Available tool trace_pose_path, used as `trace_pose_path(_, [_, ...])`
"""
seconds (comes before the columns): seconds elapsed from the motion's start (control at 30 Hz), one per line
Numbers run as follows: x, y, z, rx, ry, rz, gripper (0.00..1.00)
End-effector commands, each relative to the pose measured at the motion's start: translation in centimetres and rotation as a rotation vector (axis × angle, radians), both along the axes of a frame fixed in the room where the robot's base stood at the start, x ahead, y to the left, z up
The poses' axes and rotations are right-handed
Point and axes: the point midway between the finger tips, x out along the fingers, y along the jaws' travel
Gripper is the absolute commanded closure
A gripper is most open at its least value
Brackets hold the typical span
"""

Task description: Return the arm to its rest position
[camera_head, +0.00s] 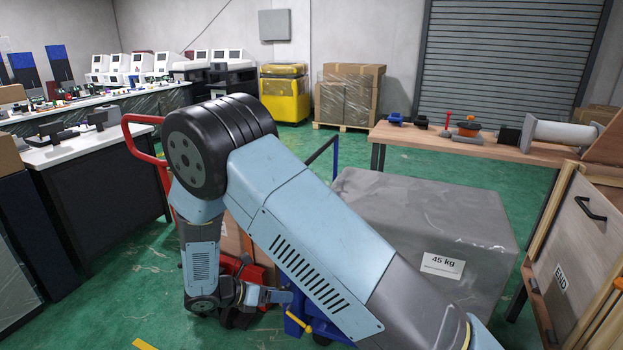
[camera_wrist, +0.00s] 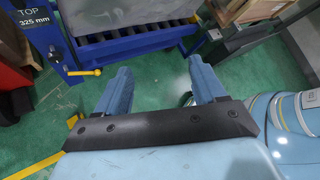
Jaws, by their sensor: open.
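My arm is light blue and grey and folds across the middle of the head view, with its elbow high and its forearm hanging down. My gripper (camera_head: 276,296) is low in the head view, partly hidden by my own upper arm. In the wrist view my gripper (camera_wrist: 160,82) shows two blue fingers spread wide apart, with green floor between them. It is open and holds nothing. No task object is in its jaws.
A blue roller frame (camera_wrist: 130,42) with a yellow handle (camera_wrist: 84,72) lies beyond the fingers. A grey 45 kg block (camera_head: 430,215) stands right of my arm. A wooden table (camera_head: 470,143) is behind it, and a white-topped bench (camera_head: 85,148) is at left.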

Motion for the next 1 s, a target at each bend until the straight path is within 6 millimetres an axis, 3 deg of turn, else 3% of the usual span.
trace_pose_path(0.1, [1.0, -2.0, 3.6, 0.094, -0.048, -0.117, 0.3])
trace_pose_path(0.5, [2.1, -9.5, 14.0, 0.384, -0.228, -0.51, 0.3])
trace_pose_path(1.0, [-0.5, -19.1, 25.0, 0.717, -0.484, -0.997, 0.3])
